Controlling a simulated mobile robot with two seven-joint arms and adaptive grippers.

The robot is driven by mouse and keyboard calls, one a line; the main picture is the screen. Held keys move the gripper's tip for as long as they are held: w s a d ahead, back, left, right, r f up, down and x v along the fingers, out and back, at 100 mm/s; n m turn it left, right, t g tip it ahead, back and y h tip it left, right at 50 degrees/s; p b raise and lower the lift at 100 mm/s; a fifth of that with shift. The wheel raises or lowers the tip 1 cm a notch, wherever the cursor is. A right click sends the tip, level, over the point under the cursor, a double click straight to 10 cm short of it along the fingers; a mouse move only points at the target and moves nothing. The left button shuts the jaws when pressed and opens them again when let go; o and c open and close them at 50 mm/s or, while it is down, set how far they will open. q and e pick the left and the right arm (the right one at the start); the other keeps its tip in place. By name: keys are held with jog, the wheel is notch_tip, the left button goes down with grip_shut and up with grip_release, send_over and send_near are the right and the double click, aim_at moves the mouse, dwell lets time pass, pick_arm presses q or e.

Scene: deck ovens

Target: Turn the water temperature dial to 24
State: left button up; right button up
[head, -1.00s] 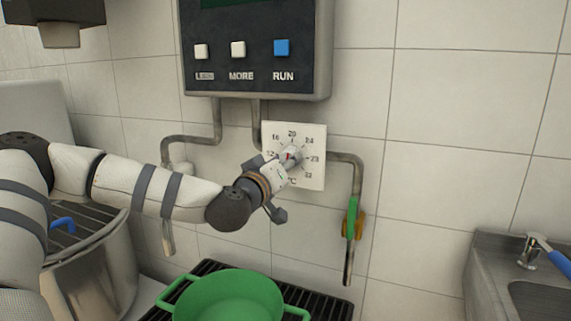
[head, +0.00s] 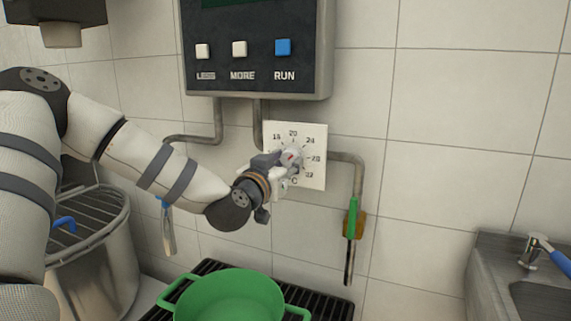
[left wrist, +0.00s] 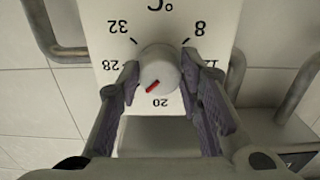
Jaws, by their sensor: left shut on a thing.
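The white square dial plate (head: 315,178) is on the tiled wall under the control box, with temperature numbers around its knob (head: 292,157). In the left wrist view the plate (left wrist: 178,15) is upside down and the round white knob (left wrist: 160,68) has a red mark slanting to the lower left, away from 20 toward the 24 side. The 24 is hidden there behind a finger; the head view shows it, with the mark slanting to the upper right. My left gripper (head: 280,162) is shut on the knob, one finger on each side. My right gripper is out of view.
The control box (head: 255,50) with LESS, MORE and RUN buttons hangs just above. Pipes run on both sides, with a green-handled valve (head: 352,218) at right. A green pot (head: 235,295) stands below, a metal sink (head: 490,275) at far right.

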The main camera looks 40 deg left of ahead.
aim_at(289, 162)
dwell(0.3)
pick_arm(q)
jog(key=o, duration=1.2)
jog(key=shift+c, duration=0.2)
jog(key=v, duration=0.4)
jog(key=shift+s+d, duration=0.1)
jog(key=shift+d, duration=0.05)
jog(key=v, duration=0.3)
jog(key=shift+s, duration=0.15)
